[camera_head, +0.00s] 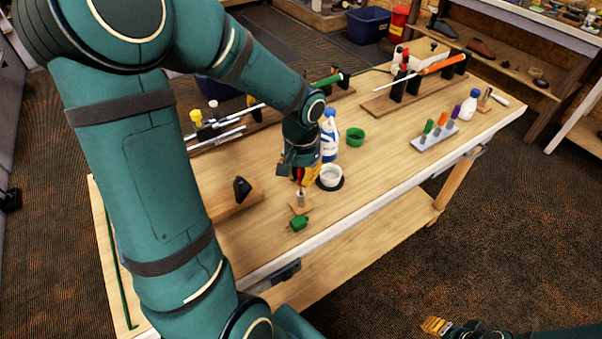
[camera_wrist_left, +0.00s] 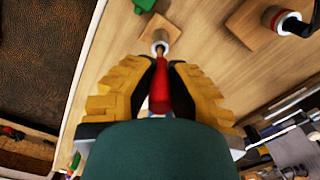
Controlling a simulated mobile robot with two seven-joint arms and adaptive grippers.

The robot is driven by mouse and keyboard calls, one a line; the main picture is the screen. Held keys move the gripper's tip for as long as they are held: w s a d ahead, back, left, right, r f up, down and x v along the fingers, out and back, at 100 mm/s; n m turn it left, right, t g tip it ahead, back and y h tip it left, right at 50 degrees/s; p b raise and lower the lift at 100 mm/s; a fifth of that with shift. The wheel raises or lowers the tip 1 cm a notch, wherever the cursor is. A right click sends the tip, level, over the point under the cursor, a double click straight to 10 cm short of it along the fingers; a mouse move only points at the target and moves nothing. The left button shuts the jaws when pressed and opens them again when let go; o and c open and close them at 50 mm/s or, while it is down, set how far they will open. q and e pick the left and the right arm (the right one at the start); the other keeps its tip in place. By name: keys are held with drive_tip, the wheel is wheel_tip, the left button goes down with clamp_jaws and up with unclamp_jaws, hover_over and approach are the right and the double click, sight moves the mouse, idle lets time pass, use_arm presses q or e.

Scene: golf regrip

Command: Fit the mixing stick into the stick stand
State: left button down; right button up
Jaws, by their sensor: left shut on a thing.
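The mixing stick has a red handle and a thin pale wooden end; it shows in the left wrist view (camera_wrist_left: 159,88) and in the head view (camera_head: 301,175). My left gripper (camera_head: 306,172) is shut on the red handle, its yellow fingers also showing in the left wrist view (camera_wrist_left: 162,64). The stick stand (camera_head: 300,203) is a small pale cylinder on a square wooden base, also in the left wrist view (camera_wrist_left: 158,36). The stick's lower end meets the stand's mouth; how deep it sits is hard to tell. My right gripper (camera_head: 437,325) is at the bottom edge, away from the table.
A green block (camera_head: 299,223) lies in front of the stand. A wooden block with a black piece (camera_head: 242,189) is to the left.

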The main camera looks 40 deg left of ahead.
use_arm(q)
drive_tip(key=shift+f, duration=0.35)
drive_tip(key=c, duration=1)
unclamp_jaws()
drive_tip(key=shift+r, duration=0.1)
wheel_tip(320, 180, up, 12)
